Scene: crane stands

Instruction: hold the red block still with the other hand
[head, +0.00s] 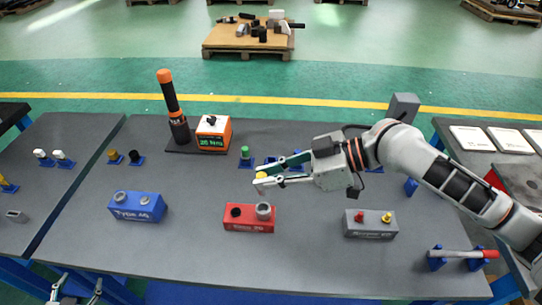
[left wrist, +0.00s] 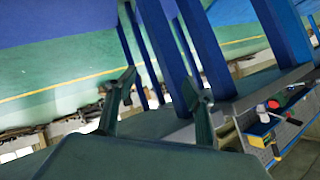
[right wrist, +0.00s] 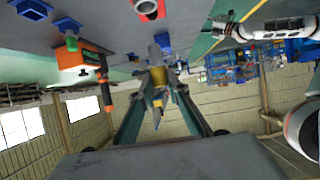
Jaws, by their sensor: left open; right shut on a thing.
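The red block (head: 249,225) sits on the grey table near its middle. A dark round fitting and a grey ring (head: 263,211) are on its top. My right gripper (head: 264,177) is behind and above the block, apart from it. It is shut on a small yellow-tipped part (head: 261,176); the right wrist view shows this yellow and grey part (right wrist: 157,92) between the fingers. My left gripper (head: 77,289) is open and empty at the bottom left, in front of the table edge and away from the block. The left wrist view shows its spread fingers (left wrist: 158,90).
A blue block (head: 137,207) stands left and a grey block (head: 370,224) with red and yellow fittings stands right. An orange box with a green display (head: 213,134) and a dark orange-topped cylinder (head: 173,105) stand behind. The table front is clear. Blue table legs (left wrist: 170,50) show near my left gripper.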

